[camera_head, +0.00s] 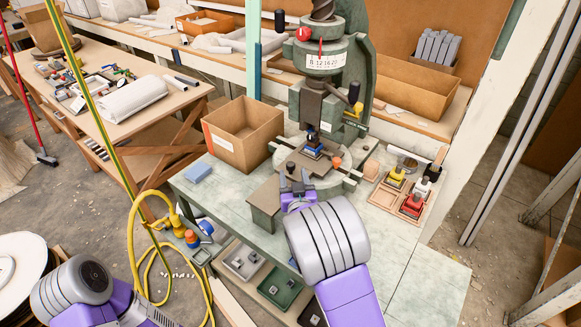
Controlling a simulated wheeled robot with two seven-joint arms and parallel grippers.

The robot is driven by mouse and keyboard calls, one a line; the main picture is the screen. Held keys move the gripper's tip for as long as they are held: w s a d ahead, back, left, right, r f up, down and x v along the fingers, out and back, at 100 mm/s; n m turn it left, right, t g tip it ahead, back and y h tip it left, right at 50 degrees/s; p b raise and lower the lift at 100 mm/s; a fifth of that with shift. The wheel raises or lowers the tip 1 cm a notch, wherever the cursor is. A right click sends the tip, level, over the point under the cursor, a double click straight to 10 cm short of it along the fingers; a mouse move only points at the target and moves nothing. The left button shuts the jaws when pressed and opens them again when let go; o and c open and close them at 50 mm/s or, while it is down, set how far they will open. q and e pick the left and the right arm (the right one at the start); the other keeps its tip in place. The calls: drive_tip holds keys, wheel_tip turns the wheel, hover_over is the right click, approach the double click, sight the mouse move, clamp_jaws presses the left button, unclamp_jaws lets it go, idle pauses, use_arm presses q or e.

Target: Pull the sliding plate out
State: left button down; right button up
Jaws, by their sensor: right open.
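The green fly press (324,70) stands on the pale green table, its ram lowered over a small blue piece (313,151). The brown sliding plate (299,163) lies under that piece on the round press base and extends towards a brown box-like front support (264,205). My right gripper (298,174) is open, its fingers pointing at the plate's near end. A small knob seems to be between or just beyond the fingers; contact cannot be told. The wrist hides part of the base. Only my left arm shows at lower left; its gripper is out of frame.
An open cardboard box (243,134) stands left of the press. A wooden tray (398,194) with yellow, white and red pieces lies to the right. The table's front right is clear.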

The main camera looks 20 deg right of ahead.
sight(291, 168)
drive_tip(key=shift+w+d, duration=0.2)
drive_tip(key=shift+w, duration=1.7)
clamp_jaws()
